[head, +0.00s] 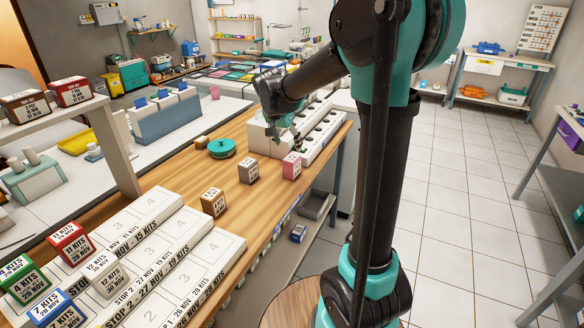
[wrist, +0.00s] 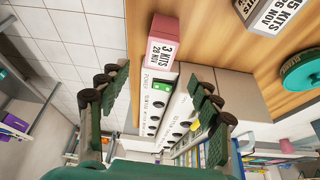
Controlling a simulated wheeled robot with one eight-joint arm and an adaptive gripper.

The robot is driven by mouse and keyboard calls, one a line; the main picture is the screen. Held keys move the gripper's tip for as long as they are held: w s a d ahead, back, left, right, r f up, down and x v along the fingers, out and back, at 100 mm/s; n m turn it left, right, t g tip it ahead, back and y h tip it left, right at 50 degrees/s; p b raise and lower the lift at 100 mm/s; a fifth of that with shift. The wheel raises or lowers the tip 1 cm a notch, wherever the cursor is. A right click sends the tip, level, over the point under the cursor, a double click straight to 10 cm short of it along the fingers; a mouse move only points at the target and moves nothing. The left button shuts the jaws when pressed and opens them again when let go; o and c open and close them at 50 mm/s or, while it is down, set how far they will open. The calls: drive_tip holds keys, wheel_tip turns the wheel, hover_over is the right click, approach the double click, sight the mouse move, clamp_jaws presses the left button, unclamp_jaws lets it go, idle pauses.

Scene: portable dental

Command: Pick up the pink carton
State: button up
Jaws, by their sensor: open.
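The pink carton (head: 291,166) stands on the wooden bench near its right edge, in front of a pale block with round holes. In the wrist view the pink carton (wrist: 163,42) is at the top middle, with a label reading "3 KITS 28 NOV". My gripper (head: 283,128) is above the bench, up and slightly left of the carton in the head view. In the wrist view my gripper (wrist: 158,88) has its fingers wide apart with nothing between them. The carton lies beyond the fingertips, apart from them.
A grey carton (head: 248,169) and a brown carton (head: 214,202) stand left of the pink one. A round teal lid (head: 222,148) lies behind them. The pale holed block (head: 322,128) is close behind the carton. Marked delivery boards (head: 165,255) fill the near bench.

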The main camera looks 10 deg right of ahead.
sight(294, 165)
drive_tip(key=x, duration=1.3)
drive_tip(key=shift+s+a+f, duration=0.15)
drive_tip(key=shift+f, duration=0.1)
drive_tip(key=c, duration=1.3)
drive_tip(key=shift+r, duration=0.15)
